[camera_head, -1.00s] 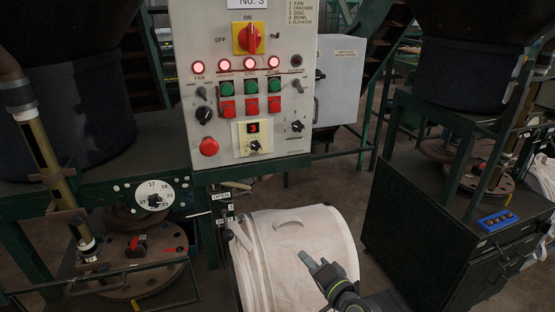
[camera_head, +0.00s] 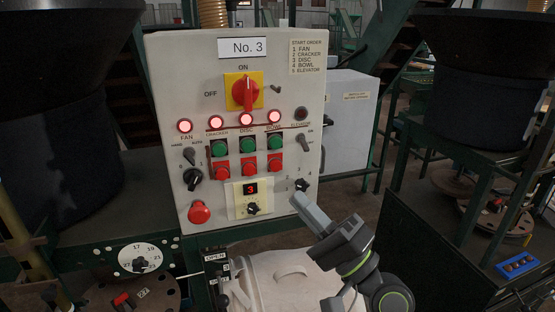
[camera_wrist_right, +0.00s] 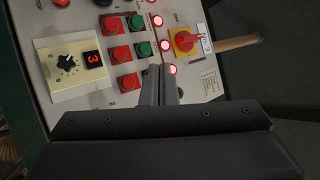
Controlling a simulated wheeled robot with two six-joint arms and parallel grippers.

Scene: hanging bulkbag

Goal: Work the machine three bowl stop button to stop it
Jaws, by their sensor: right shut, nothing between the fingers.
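The machine three control panel (camera_head: 165,90) is grey and labelled "No. 3". The bowl stop button (camera_head: 275,164) is the red square one in the right-hand column, below the green button (camera_head: 275,142) and the lit BOWL lamp (camera_head: 274,117). In the right wrist view the bowl stop button (camera_wrist_right: 127,82) shows just left of the fingers. My right gripper (camera_head: 297,199) is shut and empty, appearing below and right of the button in the head view. In the wrist view its fingertips (camera_wrist_right: 160,75) cover the place beside the red button. Contact is not visible. My left gripper is out of view.
Other red stop buttons (camera_head: 249,167) sit close beside it. A red mushroom button (camera_head: 200,213), rotary switches (camera_head: 302,185) and a numbered dial unit (camera_head: 240,209) lie lower on the panel. A pale bulk bag (camera_head: 285,275) stands below. A grey box (camera_head: 350,110) is behind right.

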